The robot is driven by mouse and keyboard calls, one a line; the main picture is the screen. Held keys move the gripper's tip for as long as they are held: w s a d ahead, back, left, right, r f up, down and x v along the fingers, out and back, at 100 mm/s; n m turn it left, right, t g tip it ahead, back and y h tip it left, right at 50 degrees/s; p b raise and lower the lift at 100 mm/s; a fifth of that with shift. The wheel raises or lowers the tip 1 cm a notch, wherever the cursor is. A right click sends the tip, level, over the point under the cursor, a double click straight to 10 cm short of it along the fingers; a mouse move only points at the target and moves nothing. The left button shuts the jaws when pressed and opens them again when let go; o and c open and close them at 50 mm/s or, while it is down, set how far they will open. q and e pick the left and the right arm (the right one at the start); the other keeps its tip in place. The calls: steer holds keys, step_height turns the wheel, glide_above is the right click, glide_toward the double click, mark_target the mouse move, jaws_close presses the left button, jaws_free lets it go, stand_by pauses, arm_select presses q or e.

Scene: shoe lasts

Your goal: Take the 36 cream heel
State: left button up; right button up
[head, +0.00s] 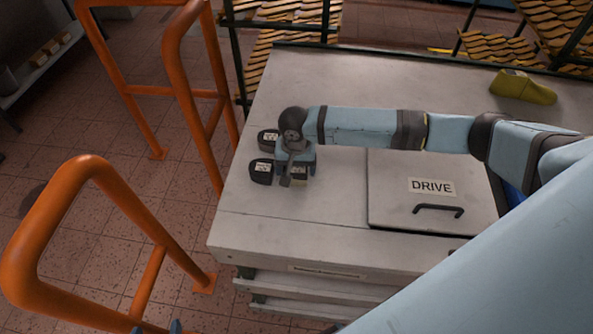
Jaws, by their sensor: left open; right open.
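Several small dark heel blocks with white labels sit at the left end of the grey bench top. One is at the back (268,138) and one at the front left (262,171). A third (300,172), with a pale yellowish patch at its front, is partly hidden by my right gripper (293,181). The label numbers are too small to read, so I cannot tell which heel is the 36 cream one. My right gripper is open and points down over this group; contact is unclear. Only the tips of my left gripper (157,329) show at the bottom edge, open, away from the bench.
A hatch labelled DRIVE (432,187) with a black handle lies right of the heels. A yellow-green shoe last (523,87) lies at the back right. Orange rails (190,80) stand left of the bench (290,222). The front left bench top is clear.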

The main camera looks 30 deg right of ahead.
steer(key=shift+f, duration=0.6)
steer(key=c, duration=0.7)
steer(key=shift+r, duration=0.1)
steer(key=shift+c, duration=0.2)
